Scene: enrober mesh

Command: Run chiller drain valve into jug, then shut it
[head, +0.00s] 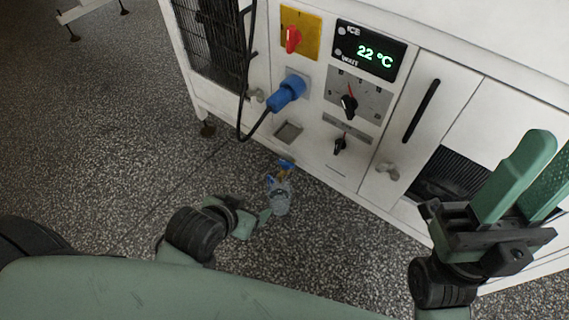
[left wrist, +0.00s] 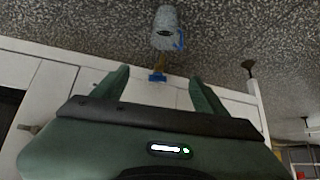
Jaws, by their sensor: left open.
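The chiller drain valve, a small brass tap with a blue handle (head: 286,164), sticks out low on the front of the white chiller. A clear greyish jug (head: 280,198) with blue on its side stands on the floor just below the valve. My left gripper (head: 265,214) is open and empty, close beside the jug in the head view. In the left wrist view, the blue valve handle (left wrist: 157,77) appears between the spread fingers, with the jug (left wrist: 166,28) beyond; contact cannot be told. My right gripper (head: 524,180) is raised at the right, fingers apart and empty.
The chiller front carries a red switch (head: 292,38), a blue plug (head: 287,92) with a hanging black cable, a 22 °C display (head: 369,50) and black knobs (head: 349,103). A door handle (head: 421,111) is at the right.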

